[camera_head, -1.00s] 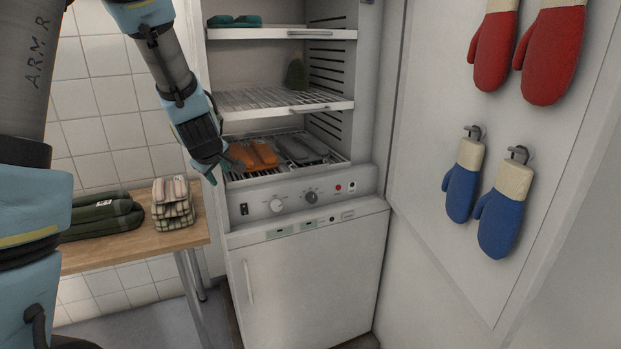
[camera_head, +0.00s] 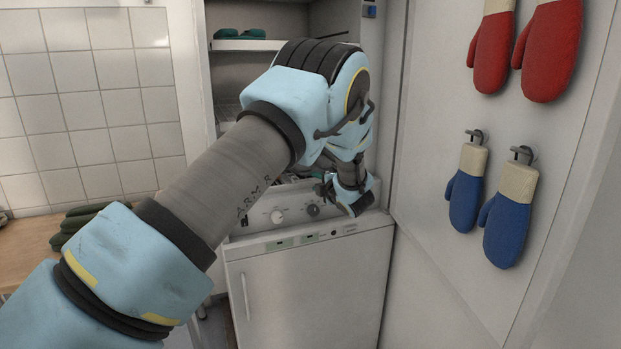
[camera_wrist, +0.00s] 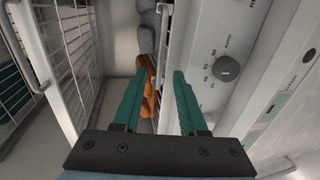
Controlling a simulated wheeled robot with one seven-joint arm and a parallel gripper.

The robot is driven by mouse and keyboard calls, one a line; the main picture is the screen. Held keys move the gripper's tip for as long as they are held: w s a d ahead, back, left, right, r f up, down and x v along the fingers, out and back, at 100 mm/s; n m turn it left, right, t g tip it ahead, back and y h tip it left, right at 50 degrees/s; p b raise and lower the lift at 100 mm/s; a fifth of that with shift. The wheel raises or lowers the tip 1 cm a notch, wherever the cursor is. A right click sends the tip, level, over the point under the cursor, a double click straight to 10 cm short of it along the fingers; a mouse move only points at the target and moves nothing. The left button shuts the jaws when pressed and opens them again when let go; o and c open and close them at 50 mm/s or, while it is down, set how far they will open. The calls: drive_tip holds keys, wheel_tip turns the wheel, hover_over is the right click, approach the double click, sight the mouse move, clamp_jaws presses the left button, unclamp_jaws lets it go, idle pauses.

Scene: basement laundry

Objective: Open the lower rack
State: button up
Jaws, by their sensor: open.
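The lower rack (camera_wrist: 163,55) shows in the wrist view as a narrow pale front edge, running between my two green fingers. Orange (camera_wrist: 149,84) and grey (camera_wrist: 147,40) mitts lie on it. My gripper (camera_wrist: 158,76) is open, one finger to each side of this edge, with nothing clearly held. I cannot tell whether a finger touches it. In the head view my gripper (camera_head: 347,197) is in front of the cabinet's control panel, and my arm hides the lower rack.
The control panel (camera_wrist: 205,70) with its knob (camera_wrist: 227,69) is close on the right in the wrist view. Another wire rack (camera_wrist: 72,40) with a handle is at the left. Blue mitts (camera_head: 503,225) hang on the right wall. A wooden table (camera_head: 22,255) stands left.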

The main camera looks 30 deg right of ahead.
sight(310, 179)
drive_tip(key=p+x, duration=0.1)
drive_tip(key=x, duration=0.5)
drive_tip(key=shift+a+p, duration=0.1)
drive_tip(key=shift+p, duration=0.2)
clamp_jaws()
idle(1.1)
